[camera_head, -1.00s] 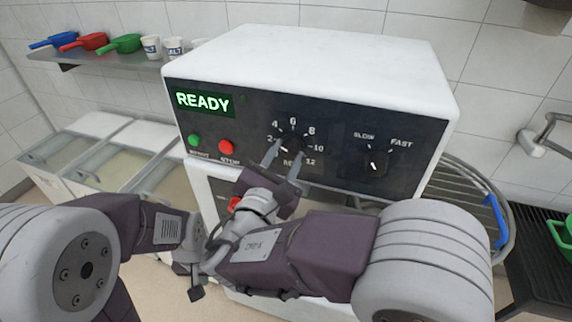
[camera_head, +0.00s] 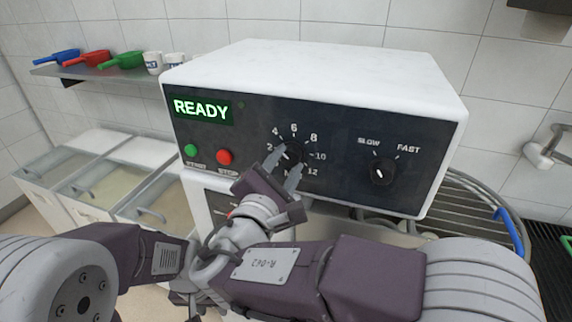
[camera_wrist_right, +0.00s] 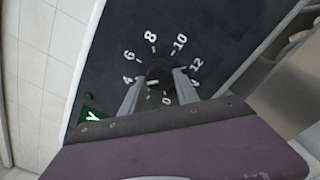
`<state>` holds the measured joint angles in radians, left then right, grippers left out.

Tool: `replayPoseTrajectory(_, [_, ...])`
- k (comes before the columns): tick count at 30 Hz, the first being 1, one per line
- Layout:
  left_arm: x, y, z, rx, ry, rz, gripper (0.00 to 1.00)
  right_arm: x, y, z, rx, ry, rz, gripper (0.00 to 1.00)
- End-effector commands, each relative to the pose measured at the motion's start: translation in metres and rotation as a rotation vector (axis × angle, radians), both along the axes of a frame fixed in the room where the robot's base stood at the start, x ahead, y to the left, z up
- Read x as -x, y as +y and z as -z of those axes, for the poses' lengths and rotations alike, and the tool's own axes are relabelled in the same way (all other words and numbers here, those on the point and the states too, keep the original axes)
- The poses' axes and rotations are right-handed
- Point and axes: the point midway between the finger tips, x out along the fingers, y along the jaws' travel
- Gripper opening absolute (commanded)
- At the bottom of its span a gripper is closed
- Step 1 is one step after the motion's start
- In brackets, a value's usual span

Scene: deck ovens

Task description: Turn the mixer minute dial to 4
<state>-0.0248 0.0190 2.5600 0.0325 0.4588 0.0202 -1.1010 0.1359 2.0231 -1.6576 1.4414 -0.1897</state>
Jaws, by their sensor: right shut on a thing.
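The minute dial (camera_head: 296,151) is a black knob on the mixer's dark panel, ringed by white numbers. My right gripper (camera_head: 282,165) has its two grey fingers on either side of the knob, shut on it. The right wrist view shows the dial (camera_wrist_right: 158,71) between the fingers (camera_wrist_right: 158,88). The knob's white mark is at its lower left in the head view, on the side of the 2; the exact reading is unclear. My left gripper (camera_head: 182,298) shows only as dark parts low in the head view, mostly hidden by my right arm.
The white mixer housing (camera_head: 320,75) carries a lit READY display (camera_head: 202,109), a green start button (camera_head: 190,150), a red stop button (camera_head: 224,157) and a slow-fast knob (camera_head: 383,171). A wire guard (camera_head: 480,205) is at right. Scoops and cups stand on a shelf (camera_head: 75,68).

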Motion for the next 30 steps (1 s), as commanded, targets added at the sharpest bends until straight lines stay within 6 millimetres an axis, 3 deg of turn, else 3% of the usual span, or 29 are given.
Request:
replayPoseTrajectory(5, [0.0,0.0,0.0,0.0,0.0,0.0,0.36,0.0,0.0,0.001,0.001,0.002,0.0,0.0])
replayPoseTrajectory(6, [0.0,0.0,0.0,0.0,0.0,0.0,0.36,0.0,0.0,0.001,0.001,0.002,0.0,0.48])
replayPoseTrajectory(8, [0.0,0.0,0.0,0.0,0.0,0.0,0.36,0.0,0.0,0.001,0.001,0.002,0.0,0.58])
replayPoseTrajectory(19, [0.0,0.0,0.0,0.0,0.0,0.0,0.36,0.007,0.003,0.0,0.002,0.001,-0.002,0.58])
replayPoseTrajectory(30, [0.0,0.0,-0.003,0.0,0.0,0.0,0.36,0.075,0.026,0.0,0.002,0.001,-0.005,0.58])
